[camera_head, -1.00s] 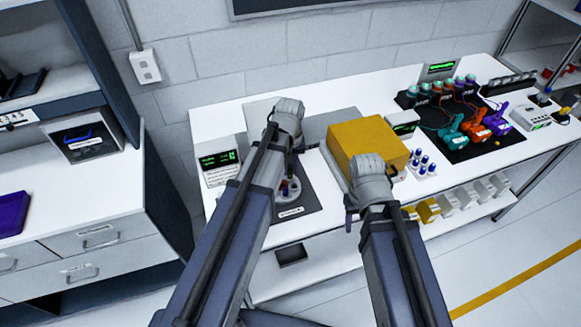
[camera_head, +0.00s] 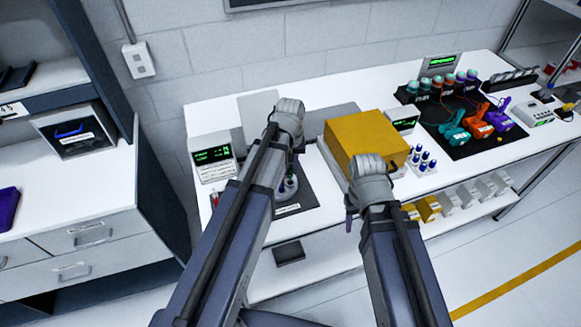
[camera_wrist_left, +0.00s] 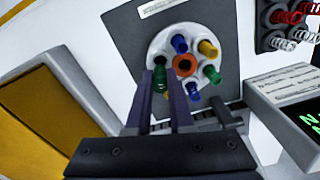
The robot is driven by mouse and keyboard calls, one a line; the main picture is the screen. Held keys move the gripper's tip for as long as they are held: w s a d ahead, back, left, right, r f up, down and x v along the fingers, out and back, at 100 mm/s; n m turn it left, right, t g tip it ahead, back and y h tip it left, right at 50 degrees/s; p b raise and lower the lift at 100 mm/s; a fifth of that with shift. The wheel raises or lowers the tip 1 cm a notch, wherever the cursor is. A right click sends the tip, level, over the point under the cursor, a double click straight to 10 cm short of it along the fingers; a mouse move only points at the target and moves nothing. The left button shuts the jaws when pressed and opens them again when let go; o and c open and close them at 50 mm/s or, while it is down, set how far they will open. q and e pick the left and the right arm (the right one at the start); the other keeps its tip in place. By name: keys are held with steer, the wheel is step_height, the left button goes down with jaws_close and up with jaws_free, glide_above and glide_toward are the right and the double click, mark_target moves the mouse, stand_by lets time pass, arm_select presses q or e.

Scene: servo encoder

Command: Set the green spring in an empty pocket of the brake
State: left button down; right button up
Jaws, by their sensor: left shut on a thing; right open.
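The brake (camera_wrist_left: 158,44) is a pale round disc with pockets around an orange centre ring, on a dark plate; part of it shows in the head view (camera_head: 289,208). Blue, yellow and green springs stand in several of its pockets. My left gripper (camera_wrist_left: 161,76) is shut on a green spring (camera_wrist_left: 160,79) over the disc's edge. A dark pocket (camera_wrist_left: 160,60) shows just past that spring; whether the spring's end is in it, I cannot tell. In the head view my arm hides the left fingers. My right gripper (camera_head: 350,220) is open, mostly hidden by its arm, away from the brake.
A yellow box (camera_head: 365,143) stands right of the brake. A display unit (camera_head: 213,157) stands on its left. A dark tray with red and white springs (camera_wrist_left: 290,18) shows in the wrist view. Blue-topped pegs (camera_head: 422,160) and a mat with coloured tools (camera_head: 478,125) lie further right.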

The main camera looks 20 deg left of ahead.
mark_target(290, 176)
arm_select(q)
steer(key=shift+f+b, duration=0.55)
steer(key=shift+f, duration=0.3)
steer(key=shift+f+b, duration=0.35)
steer(key=shift+f+b, duration=0.35)
steer(key=shift+f, duration=0.05)
steer(key=shift+f+b, duration=0.4)
steer(key=shift+b, duration=0.05)
steer(key=c, duration=0.7)
jaws_free()
steer(key=shift+r, duration=0.15)
